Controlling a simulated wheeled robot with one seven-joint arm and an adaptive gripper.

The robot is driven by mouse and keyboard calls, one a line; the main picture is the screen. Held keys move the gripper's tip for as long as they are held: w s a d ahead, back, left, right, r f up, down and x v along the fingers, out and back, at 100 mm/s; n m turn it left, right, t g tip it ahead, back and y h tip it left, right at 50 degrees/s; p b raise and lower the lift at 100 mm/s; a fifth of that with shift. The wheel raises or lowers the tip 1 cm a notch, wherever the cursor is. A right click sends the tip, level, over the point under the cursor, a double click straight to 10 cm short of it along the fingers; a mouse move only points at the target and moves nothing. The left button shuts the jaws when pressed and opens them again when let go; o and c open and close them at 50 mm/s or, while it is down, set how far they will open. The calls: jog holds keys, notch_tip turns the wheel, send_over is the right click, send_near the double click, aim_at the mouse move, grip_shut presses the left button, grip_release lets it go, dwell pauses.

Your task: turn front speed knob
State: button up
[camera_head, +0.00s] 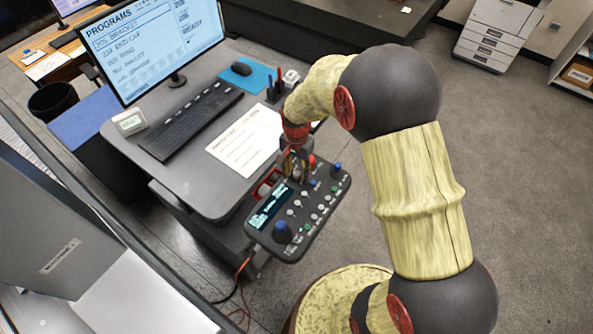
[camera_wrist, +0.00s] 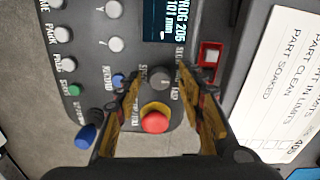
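The dark control panel (camera_head: 318,222) hangs at the front edge of the desk, with a lit screen and several knobs and buttons. My gripper (camera_head: 297,176) is over its far end, partly hiding that area. In the wrist view, my gripper (camera_wrist: 168,80) is open, with one finger on each side of a small dark round knob (camera_wrist: 158,78). Contact between fingers and knob cannot be made out. A red button on a yellow collar (camera_wrist: 155,122) also shows between the fingers, closer to the palm.
A red-framed switch (camera_wrist: 209,56) is just right of the right finger. A blue-capped knob (camera_wrist: 85,136) is left of the left finger. The desk holds a keyboard (camera_head: 191,120), a paper sheet (camera_head: 247,140) and a monitor (camera_head: 150,45). Open floor lies to the right.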

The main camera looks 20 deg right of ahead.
jog(key=shift+f, duration=0.15)
jog(key=shift+c, duration=0.9)
jog(key=c, duration=0.7)
grip_shut()
